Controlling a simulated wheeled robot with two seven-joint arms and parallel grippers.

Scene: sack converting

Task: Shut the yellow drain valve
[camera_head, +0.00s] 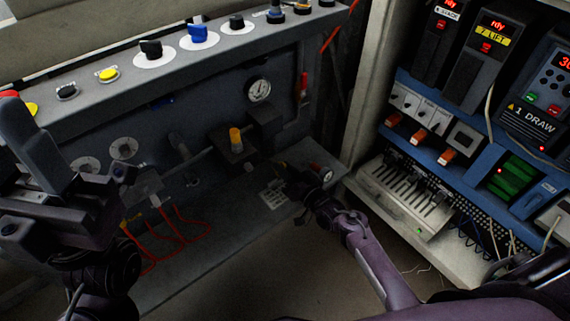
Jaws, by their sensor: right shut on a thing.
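My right gripper (284,172) reaches in from the lower right to the lower part of the grey machine panel. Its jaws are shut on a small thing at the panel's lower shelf. A small yellow bit (279,165) shows at its fingertips and looks like the yellow drain valve. The dark jaws and the dim light hide most of it, so its handle angle cannot be read. My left gripper (75,190) is at the left edge, in front of the panel and apart from the valve. Its fingertips are not clear.
A yellow-orange knob (235,137) tops a dark block on the pipe. A round gauge (258,89) is above it, and a smaller gauge (326,174) is beside my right gripper. Red hoses (170,232) loop at lower left. An open electrical cabinet (400,200) stands at right.

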